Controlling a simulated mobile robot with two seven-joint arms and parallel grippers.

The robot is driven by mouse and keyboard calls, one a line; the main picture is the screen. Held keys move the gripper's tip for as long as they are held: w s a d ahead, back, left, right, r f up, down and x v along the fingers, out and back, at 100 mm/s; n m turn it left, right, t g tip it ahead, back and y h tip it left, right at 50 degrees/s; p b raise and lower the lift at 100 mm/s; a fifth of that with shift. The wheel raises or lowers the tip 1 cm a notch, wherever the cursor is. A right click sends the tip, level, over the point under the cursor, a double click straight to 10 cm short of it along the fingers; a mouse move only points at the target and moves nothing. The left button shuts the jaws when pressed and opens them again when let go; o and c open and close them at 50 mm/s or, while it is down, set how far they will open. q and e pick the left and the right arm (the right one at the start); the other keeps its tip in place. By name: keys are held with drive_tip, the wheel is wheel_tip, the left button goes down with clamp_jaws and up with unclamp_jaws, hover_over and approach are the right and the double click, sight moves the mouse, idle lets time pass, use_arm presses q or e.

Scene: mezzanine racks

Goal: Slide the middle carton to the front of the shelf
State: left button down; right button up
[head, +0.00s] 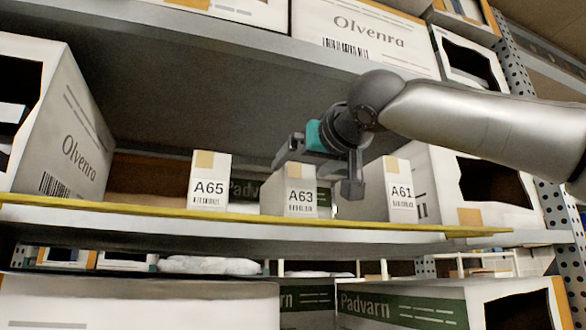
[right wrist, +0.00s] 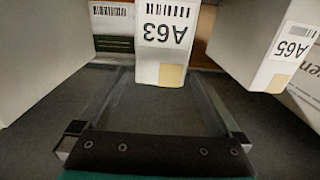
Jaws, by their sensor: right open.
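The middle carton, a narrow white box labelled A63 (head: 301,202), stands upright on the shelf (head: 240,223) between carton A65 (head: 208,192) and carton A61 (head: 401,203). My right gripper (head: 318,172) is open in front of A63, its body partly covering the carton's top in the head view. In the right wrist view, A63 (right wrist: 162,40) appears upside down between the far ends of the open gripper's (right wrist: 162,73) two fingers. I cannot tell whether the fingers touch it. A65 (right wrist: 275,50) is on the right there. My left gripper is not in view.
A yellow strip (head: 130,211) runs along the shelf's front edge. A large Olvenra box (head: 75,165) stands at the left, and another open box (head: 465,185) at the right. The upper shelf (head: 230,32) hangs above my right gripper.

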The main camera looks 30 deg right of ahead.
drive_tip(key=p+x, duration=0.1)
drive_tip(key=x, duration=0.5)
drive_tip(key=shift+w+p, duration=0.1)
drive_tip(key=shift+p, duration=0.25)
clamp_jaws()
idle(0.5)
